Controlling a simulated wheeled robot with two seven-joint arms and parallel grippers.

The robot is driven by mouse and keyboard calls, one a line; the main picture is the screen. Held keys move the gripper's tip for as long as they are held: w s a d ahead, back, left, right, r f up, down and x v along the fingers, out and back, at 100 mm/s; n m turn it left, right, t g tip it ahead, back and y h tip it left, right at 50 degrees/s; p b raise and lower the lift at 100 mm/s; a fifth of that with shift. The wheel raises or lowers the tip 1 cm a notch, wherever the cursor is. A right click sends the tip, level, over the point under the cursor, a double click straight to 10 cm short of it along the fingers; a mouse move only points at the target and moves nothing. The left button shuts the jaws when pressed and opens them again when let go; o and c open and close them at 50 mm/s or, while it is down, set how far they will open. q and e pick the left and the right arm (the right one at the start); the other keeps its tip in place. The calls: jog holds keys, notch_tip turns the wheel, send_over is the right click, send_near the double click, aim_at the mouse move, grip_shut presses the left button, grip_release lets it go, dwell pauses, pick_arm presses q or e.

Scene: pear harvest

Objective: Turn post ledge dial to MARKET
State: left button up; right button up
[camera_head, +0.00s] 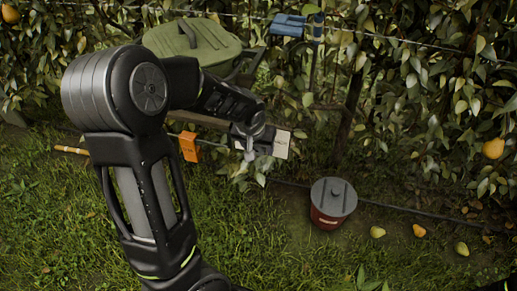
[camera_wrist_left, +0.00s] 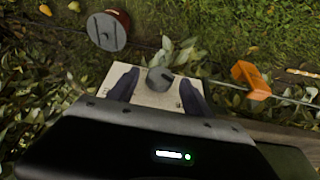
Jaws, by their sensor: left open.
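The dial is a round grey knob (camera_wrist_left: 160,79) with a dark pointer mark, on a pale plate (camera_wrist_left: 152,98) in the left wrist view. The plate's markings are too small to read. My left gripper (camera_wrist_left: 158,88) is open, with one dark finger on each side of the knob and a gap visible around it. In the head view my left gripper (camera_head: 247,148) is over the ledge, and the pale plate (camera_head: 281,144) shows at its right. The knob is hidden there by the gripper. My right gripper is not in view.
A red bucket with a grey lid (camera_head: 334,200) stands on the grass right of the ledge. Several pears (camera_head: 419,230) lie nearby. An orange block (camera_head: 189,146) is left of the gripper, and a green lidded container (camera_head: 195,43) is behind. Wires and foliage surround the post.

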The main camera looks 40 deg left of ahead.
pick_arm(q)
jog(key=shift+w+a+f, duration=0.1)
jog(key=shift+w+f, duration=0.15)
jog(key=shift+f, duration=0.4)
grip_shut()
